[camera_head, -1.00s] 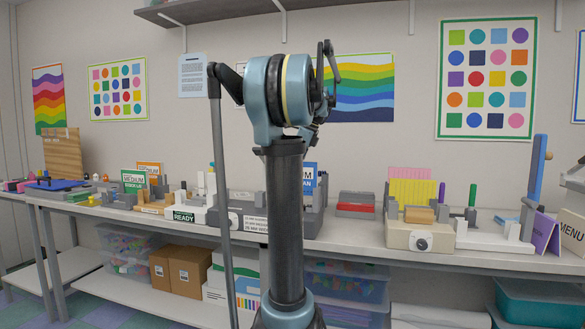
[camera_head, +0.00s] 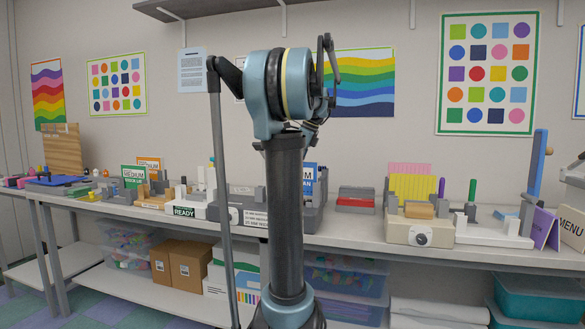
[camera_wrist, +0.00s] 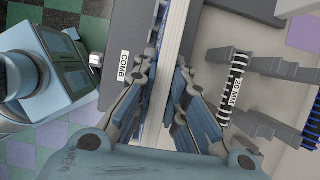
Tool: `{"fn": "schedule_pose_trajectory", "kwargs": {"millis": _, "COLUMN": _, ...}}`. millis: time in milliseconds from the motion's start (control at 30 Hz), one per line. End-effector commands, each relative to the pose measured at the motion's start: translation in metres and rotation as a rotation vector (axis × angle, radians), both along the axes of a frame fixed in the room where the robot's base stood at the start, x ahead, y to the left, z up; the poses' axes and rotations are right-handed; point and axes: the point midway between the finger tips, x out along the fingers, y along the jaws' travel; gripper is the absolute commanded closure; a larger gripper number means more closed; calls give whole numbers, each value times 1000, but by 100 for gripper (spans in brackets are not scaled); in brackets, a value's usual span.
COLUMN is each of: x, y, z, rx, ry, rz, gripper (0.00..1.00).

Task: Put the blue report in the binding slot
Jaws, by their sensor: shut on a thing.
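In the wrist view, my gripper (camera_wrist: 168,85) is shut on a thin booklet (camera_wrist: 176,35), seen edge-on with white pages and blue along its side. I take it to be the blue report; its cover is not visible. The booklet runs up between the fingers past the top edge of the picture. A dark grey block labelled COMB (camera_wrist: 115,50) lies left of it. In the head view, a blue card with a white band (camera_head: 310,183) stands behind my arm, partly hidden. My fingers are hidden there. I cannot tell which part is the binding slot.
A black-and-white spiral labelled 28 MM (camera_wrist: 233,85) and grey toothed racks (camera_wrist: 275,68) lie right of the booklet.

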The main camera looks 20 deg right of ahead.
Motion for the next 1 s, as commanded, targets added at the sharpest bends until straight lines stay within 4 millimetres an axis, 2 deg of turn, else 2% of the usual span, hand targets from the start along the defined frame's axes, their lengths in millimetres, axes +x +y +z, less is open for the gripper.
{"fn": "schedule_pose_trajectory", "kwargs": {"millis": 200, "x": 0, "y": 0, "z": -4, "rx": 0, "ry": 0, "rz": 0, "gripper": 100}}
{"fn": "schedule_pose_trajectory", "kwargs": {"millis": 233, "x": 0, "y": 0, "z": -4, "rx": 0, "ry": 0, "rz": 0, "gripper": 83}}
{"fn": "schedule_pose_trajectory", "kwargs": {"millis": 300, "x": 0, "y": 0, "z": -4, "rx": 0, "ry": 0, "rz": 0, "gripper": 67}}
{"fn": "schedule_pose_trajectory", "kwargs": {"millis": 333, "x": 0, "y": 0, "z": -4, "rx": 0, "ry": 0, "rz": 0, "gripper": 64}}
{"fn": "schedule_pose_trajectory", "kwargs": {"millis": 733, "x": -1, "y": -1, "z": -1, "rx": 0, "ry": 0, "rz": 0, "gripper": 64}}
{"fn": "schedule_pose_trajectory", "kwargs": {"millis": 867, "x": -4, "y": -6, "z": 12, "rx": 0, "ry": 0, "rz": -1, "gripper": 64}}
{"fn": "schedule_pose_trajectory", "kwargs": {"millis": 1000, "x": -9, "y": -14, "z": 36, "rx": 0, "ry": 1, "rz": -2, "gripper": 64}}
